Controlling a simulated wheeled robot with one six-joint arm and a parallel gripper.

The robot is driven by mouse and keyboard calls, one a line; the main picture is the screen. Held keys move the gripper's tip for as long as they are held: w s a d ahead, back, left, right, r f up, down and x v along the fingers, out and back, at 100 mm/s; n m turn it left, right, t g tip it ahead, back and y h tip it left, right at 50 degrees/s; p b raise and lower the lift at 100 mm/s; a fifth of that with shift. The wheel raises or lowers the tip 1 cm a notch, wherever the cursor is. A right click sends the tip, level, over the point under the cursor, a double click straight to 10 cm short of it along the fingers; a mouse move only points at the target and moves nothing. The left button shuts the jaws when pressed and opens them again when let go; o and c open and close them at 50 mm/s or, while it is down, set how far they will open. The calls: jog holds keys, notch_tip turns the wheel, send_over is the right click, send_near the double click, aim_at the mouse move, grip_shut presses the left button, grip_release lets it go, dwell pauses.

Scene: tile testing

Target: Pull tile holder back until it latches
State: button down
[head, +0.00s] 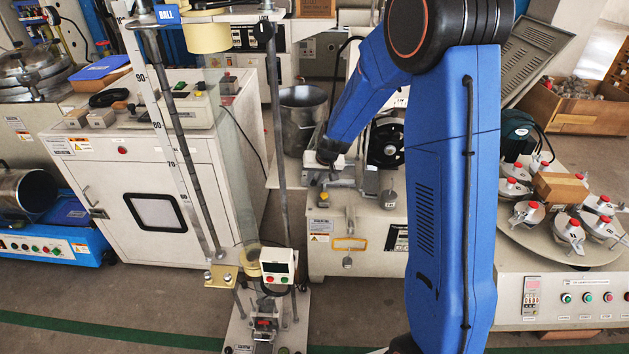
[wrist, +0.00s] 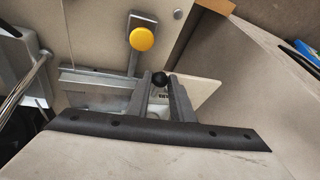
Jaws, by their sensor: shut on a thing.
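The tile holder is a grey metal piece on top of the low beige tile machine (head: 380,222) in the middle of the head view. In the wrist view, its metal bar (wrist: 95,92) runs left of my fingers. My gripper (wrist: 160,80) has its two grey fingers close around a small part with a round black knob (wrist: 158,79). I take this part for the holder's handle; the fingers partly hide it. In the head view, my gripper (head: 327,155) is at the holder's left side, small and dark. Whether the holder is latched cannot be seen.
A yellow round knob (wrist: 142,39) on a metal lever stands just beyond the fingers. A tall drop-test stand (head: 275,130) rises to the left, near the arm. A metal pot (head: 302,115) stands behind. A round table with several red-knobbed weights (head: 540,215) is at right.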

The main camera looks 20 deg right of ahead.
jog(key=c, duration=1.8)
grip_release()
jog(key=shift+c, duration=0.2)
jog(key=v, duration=1.7)
jog(key=shift+r, duration=0.2)
jog(key=shift+s, duration=0.15)
jog(key=s+d+r+n, duration=0.1)
jog(key=s+d+r, duration=0.1)
jog(key=s, duration=1.6)
jog(key=s+d+r+h, duration=0.1)
jog(key=s+r, duration=0.3)
jog(key=s, duration=1.4)
jog(key=shift+s+d+r+n+h, duration=0.2)
jog(key=shift+d+n+h, duration=0.1)
jog(key=shift+d+n, duration=0.15)
